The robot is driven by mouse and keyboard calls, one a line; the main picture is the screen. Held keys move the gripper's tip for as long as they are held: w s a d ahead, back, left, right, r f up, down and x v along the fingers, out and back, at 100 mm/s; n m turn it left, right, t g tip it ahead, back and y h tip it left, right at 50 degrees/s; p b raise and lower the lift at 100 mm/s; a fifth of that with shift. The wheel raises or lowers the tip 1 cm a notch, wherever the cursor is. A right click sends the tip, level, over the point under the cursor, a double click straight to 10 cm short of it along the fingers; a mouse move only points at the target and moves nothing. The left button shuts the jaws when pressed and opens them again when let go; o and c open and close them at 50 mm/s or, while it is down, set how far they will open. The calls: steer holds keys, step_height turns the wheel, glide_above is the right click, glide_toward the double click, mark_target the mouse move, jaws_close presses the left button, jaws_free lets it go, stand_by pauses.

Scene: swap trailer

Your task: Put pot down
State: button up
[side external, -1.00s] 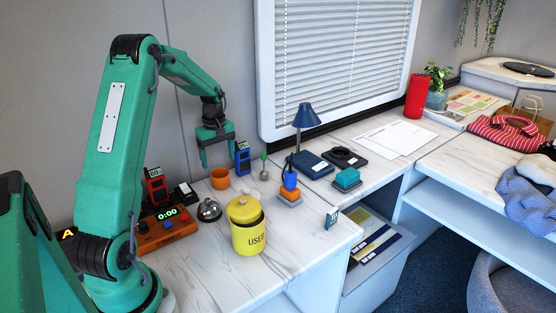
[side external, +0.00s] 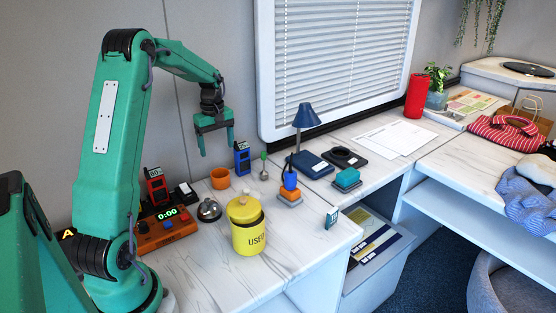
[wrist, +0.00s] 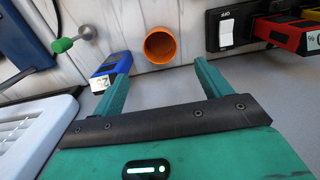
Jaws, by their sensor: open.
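A small orange pot (side external: 220,178) stands upright on the marble-look counter at the foot of the back wall. It also shows in the wrist view (wrist: 161,46), where its open round mouth faces the camera. My gripper (side external: 217,149) hangs above the pot, clear of it, with its fingers apart and nothing between them. In the wrist view my gripper (wrist: 162,70) has its two green fingers spread, with the pot beyond the gap between them.
A blue device (side external: 242,158) stands close right of the pot; a switch box (side external: 185,193) and red device (side external: 156,187) stand left. A bell (side external: 209,210), an orange timer (side external: 167,228) and a yellow "USED" canister (side external: 247,234) are nearer. Bare counter (side external: 200,265) lies in front.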

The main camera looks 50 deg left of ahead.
steer(key=s+d+r+m+t+y, duration=0.1)
steer(key=d+r+m, duration=0.4)
steer(key=d, duration=0.4)
steer(key=s+d+r+m+t, duration=0.1)
steer(key=d+r+m, duration=0.2)
steer(key=d+r, duration=0.45)
steer(key=s+d+m+t+h, duration=0.1)
steer(key=s+d+m+t, duration=0.2)
steer(key=s+d+m, duration=0.7)
steer(key=s+d, duration=0.3)
steer(key=d, duration=0.3)
steer(key=shift+f+t, duration=0.3)
